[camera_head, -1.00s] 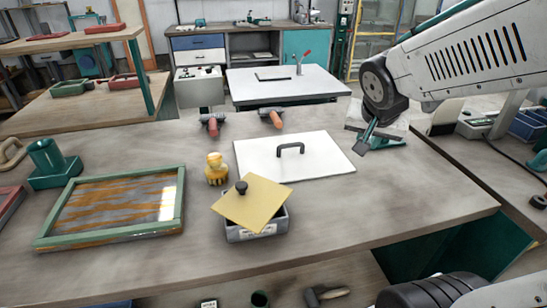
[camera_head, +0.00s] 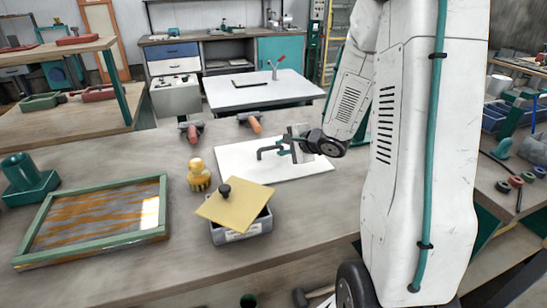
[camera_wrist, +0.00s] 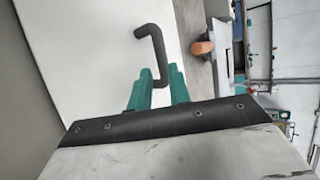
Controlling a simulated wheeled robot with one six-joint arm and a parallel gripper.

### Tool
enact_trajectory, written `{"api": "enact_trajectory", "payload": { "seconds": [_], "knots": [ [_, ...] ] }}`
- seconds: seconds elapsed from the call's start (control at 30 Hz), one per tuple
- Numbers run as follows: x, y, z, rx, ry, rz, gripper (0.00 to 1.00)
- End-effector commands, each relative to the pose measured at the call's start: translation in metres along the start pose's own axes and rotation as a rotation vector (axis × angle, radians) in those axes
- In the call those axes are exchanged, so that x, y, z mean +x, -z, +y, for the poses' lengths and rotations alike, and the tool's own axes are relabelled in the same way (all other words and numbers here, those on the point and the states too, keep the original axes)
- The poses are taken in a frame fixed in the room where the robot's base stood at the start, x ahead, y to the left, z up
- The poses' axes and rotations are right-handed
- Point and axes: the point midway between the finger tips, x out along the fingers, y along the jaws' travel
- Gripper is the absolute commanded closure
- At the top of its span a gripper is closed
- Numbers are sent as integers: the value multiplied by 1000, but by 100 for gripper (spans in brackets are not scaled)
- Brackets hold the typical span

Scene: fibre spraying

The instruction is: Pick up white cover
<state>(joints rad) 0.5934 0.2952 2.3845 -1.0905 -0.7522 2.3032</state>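The white cover (camera_head: 233,160) is a flat white panel lying on the workbench, with a dark bent handle (camera_head: 268,150) on top. In the wrist view the white cover (camera_wrist: 95,45) fills the left part and its handle (camera_wrist: 155,42) stands near the middle. My gripper (camera_head: 289,144) is over the cover at the right end of the handle. In the wrist view its two green fingertips (camera_wrist: 161,80) are apart, with the near part of the handle at the gap between them. I cannot tell whether they touch it.
A grey box (camera_head: 240,230) with a tilted yellow lid (camera_head: 238,206) stands in front of the cover. A yellow knobbed object (camera_head: 199,176) is left of it, and a green-framed screen (camera_head: 95,222) lies further left.

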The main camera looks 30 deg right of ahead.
Motion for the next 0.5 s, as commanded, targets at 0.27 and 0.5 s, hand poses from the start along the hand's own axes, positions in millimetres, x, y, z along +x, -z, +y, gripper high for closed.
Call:
{"api": "enact_trajectory", "payload": {
  "seconds": [0.27,0.5],
  "knots": [
    [40,-5,-1,-1,-1,2,81],
    [50,-2,-2,0,0,8,81]
  ]
}}
